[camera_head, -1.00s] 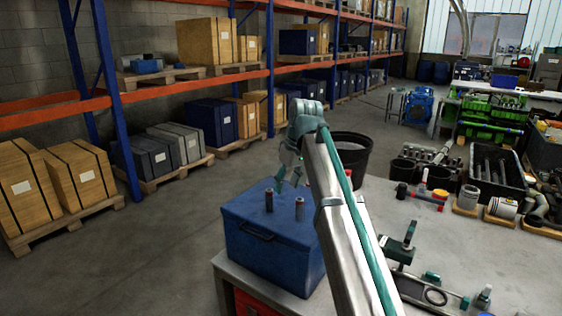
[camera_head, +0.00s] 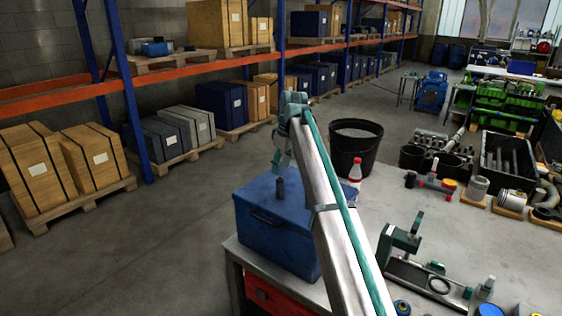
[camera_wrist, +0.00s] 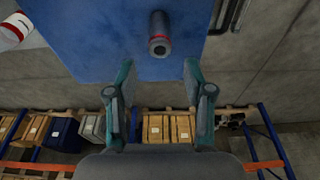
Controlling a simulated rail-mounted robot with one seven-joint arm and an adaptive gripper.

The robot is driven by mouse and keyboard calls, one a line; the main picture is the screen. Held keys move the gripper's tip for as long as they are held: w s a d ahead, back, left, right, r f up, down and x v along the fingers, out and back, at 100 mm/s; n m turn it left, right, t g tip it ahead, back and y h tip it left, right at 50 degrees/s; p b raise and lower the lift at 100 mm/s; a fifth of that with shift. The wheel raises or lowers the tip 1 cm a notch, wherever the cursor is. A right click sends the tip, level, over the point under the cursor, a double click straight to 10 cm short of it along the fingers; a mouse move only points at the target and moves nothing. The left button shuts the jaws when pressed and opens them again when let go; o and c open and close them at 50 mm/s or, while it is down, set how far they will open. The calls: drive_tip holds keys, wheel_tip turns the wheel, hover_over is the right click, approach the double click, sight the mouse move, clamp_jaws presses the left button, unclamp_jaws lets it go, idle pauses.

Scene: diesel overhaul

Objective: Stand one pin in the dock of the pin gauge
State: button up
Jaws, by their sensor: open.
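A dark cylindrical pin (camera_head: 280,188) stands upright on the lid of the blue box (camera_head: 262,240). In the wrist view the pin (camera_wrist: 160,38) shows end-on, with a reddish band, on the blue lid (camera_wrist: 100,30). My gripper (camera_wrist: 157,70) is open and empty, and the pin appears beyond its fingertips, roughly midway between them. In the head view my gripper (camera_head: 281,163) is just above the pin. No second pin shows now; my arm covers part of the lid. A green upright fixture on a grey base (camera_head: 403,241) may be the pin gauge; its dock cannot be made out.
A black bucket (camera_head: 354,146) and a red-capped bottle (camera_head: 355,170) stand behind the box. Black trays and engine parts (camera_head: 507,160) crowd the bench's far right. Bare grey bench top (camera_head: 395,205) lies between. Shelving with crates (camera_head: 215,22) stands at the left.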

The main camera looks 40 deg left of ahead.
sight(281, 178)
drive_tip(key=shift+f+b, duration=0.75)
drive_tip(key=shift+f, duration=2.25)
drive_tip(key=c, duration=1)
drive_tip(key=shift+r, duration=0.15)
drive_tip(key=shift+r+p, duration=1.05)
drive_tip(key=shift+r, duration=1.55)
